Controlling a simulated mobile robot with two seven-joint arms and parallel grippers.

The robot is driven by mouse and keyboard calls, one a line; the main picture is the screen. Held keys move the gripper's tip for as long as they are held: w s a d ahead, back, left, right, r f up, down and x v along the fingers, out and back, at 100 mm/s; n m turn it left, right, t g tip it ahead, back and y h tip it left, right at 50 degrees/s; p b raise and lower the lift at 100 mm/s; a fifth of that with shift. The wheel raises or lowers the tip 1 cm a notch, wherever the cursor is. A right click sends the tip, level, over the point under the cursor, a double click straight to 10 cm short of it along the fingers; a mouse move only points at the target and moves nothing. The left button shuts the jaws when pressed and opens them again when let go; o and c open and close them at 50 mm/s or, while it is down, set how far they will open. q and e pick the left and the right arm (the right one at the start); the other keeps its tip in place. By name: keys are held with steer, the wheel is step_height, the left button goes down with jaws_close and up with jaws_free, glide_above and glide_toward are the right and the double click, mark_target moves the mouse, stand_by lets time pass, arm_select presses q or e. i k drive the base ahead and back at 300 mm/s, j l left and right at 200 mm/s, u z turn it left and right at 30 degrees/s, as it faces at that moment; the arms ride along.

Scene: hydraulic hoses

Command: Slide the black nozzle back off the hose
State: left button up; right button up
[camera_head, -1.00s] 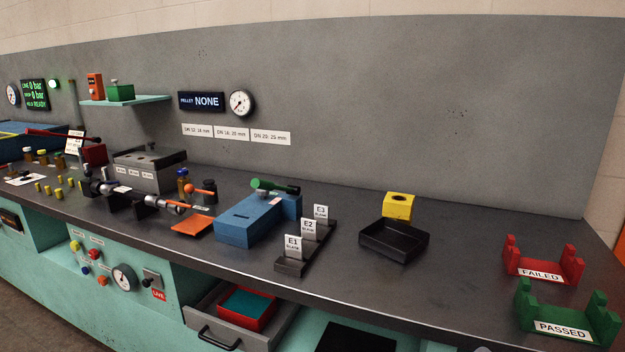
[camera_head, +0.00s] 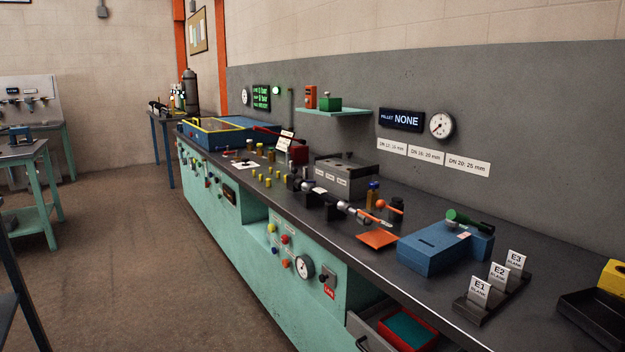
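A slim assembly (camera_head: 342,206) of dark and silver parts lies along the bench, in the middle of the camera_head view. It rests on black supports (camera_head: 316,203), in front of a grey box with white labels (camera_head: 345,181). At its right end is a piece with an orange band, above an orange plate (camera_head: 378,239). The parts are too small to tell which is the black nozzle and which is the hose, or whether they are joined. Neither of my grippers is in view.
A drawer (camera_head: 372,332) is open below the bench. Open floor (camera_head: 150,250) lies at left.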

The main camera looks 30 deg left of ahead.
mark_target(294, 181)
steer(key=i+j, duration=0.15)
steer(key=j, duration=0.2)
steer(key=i+j+z, duration=0.15)
steer(key=j, duration=0.2)
steer(key=i+j, duration=0.15)
steer(key=j, duration=0.2)
steer(key=i+j+z, duration=0.15)
steer(key=j, duration=0.2)
steer(key=i+j, duration=0.15)
steer(key=j, duration=0.2)
steer(key=i+j+z, duration=0.15)
steer(key=j, duration=0.25)
steer(key=k, duration=0.05)
